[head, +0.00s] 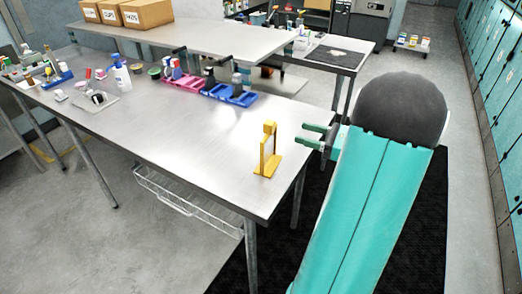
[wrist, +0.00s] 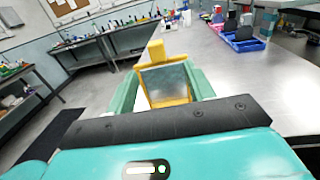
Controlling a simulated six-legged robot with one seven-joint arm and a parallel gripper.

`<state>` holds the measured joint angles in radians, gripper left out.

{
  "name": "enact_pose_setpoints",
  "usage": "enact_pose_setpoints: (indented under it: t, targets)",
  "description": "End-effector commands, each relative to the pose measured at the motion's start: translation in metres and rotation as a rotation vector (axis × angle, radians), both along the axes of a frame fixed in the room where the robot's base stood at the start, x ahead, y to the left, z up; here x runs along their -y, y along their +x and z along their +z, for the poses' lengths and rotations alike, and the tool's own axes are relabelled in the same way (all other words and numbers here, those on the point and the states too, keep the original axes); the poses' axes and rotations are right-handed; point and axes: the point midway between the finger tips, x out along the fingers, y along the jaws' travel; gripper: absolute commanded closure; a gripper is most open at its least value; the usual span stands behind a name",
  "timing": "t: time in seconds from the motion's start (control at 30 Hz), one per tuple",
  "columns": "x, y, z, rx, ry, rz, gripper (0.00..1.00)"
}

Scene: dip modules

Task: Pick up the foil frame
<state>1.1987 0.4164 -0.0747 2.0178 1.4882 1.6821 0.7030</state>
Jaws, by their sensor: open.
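The foil frame, a yellow upright frame with a tab on top and a flat foot, (head: 269,150) stands near the right end of the steel table in the head view. In the wrist view the foil frame (wrist: 153,71) shows straight ahead, with a greyish pane inside its border. My gripper (head: 318,135) is open beside it, just to its right in the head view, with its green fingers pointing at it. In the wrist view my gripper's fingers (wrist: 164,92) appear on either side of the frame. I cannot tell whether they touch it.
The steel table (head: 185,130) is clear around the frame. A blue tray (head: 229,95) and a pink tray (head: 182,81) stand farther back with items in them. A white bottle (head: 121,74) and small items are at the left. A raised shelf (head: 200,36) with boxes is behind.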

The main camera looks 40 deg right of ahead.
Motion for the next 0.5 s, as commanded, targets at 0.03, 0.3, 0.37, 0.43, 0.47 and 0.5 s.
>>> enact_pose_setpoints:
  t: [0.03,0.3,0.37,0.43,0.47,0.5]
  targets:
    - [-0.002,0.002,0.001,0.002,0.001,-0.001,0.47]
    - [-0.026,0.041,0.001,0.0,-0.001,-0.002,0.47]
    - [-0.03,0.05,0.001,0.0,-0.001,-0.002,0.47]
    - [-0.035,0.06,0.001,0.0,-0.001,-0.003,0.47]
    - [-0.036,0.063,0.001,0.0,-0.001,-0.003,0.47]
    - [-0.038,0.067,0.001,0.0,-0.001,-0.003,0.47]
